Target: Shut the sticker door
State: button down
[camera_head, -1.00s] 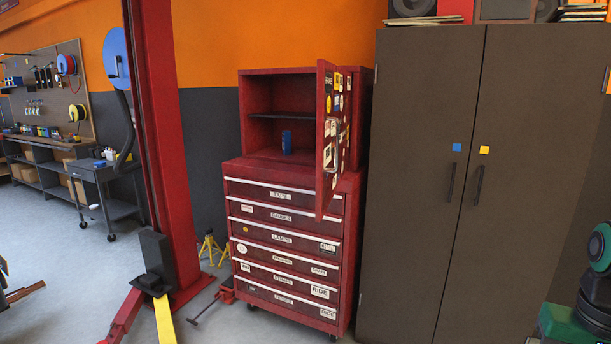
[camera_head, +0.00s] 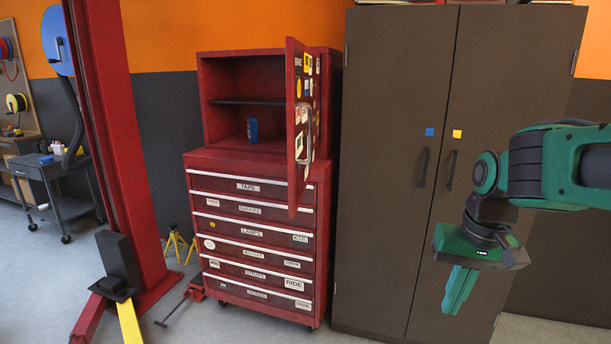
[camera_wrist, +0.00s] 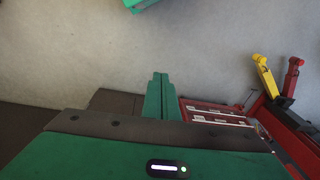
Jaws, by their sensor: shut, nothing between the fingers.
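The sticker door (camera_head: 304,118) is a red panel covered with stickers, with a metal handle. It stands wide open, swung out toward me from the right side of the upper red cabinet (camera_head: 218,133). Inside the cabinet are a shelf and a blue can (camera_head: 252,130). My gripper (camera_head: 458,291) is green, shut and empty. It points down in front of the brown cupboard, to the right of the door and apart from it. The wrist view shows the closed fingers (camera_wrist: 160,98) over the floor; the sticker door is not visible there.
Under the open cabinet is a red drawer chest (camera_head: 250,240), all drawers closed. A tall brown cupboard (camera_head: 385,180) stands to its right, doors shut. A red lift post (camera_head: 122,130) stands at left, with yellow stands (camera_head: 178,244) beside it. Grey floor is clear in front.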

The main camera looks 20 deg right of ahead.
jog(key=w+a+r+n+t+y, duration=0.1)
jog(key=w+a+r+t+y, duration=0.15)
jog(key=w+a+r, duration=0.65)
jog(key=w+a+r+n+t+y, duration=0.1)
jog(key=w+a+r+t, duration=0.2)
jog(key=w+r, duration=1.25)
send_near(297, 187)
notch_tip(297, 187, down, 3)
jog(key=w, duration=0.1)
jog(key=shift+w+a+h, duration=0.15)
jog(key=shift+w+a, duration=0.05)
jog(key=shift+a, duration=0.25)
jog(key=shift+w+a+h, duration=0.1)
jog(key=shift+w+a, duration=0.1)
jog(key=shift+a, duration=0.25)
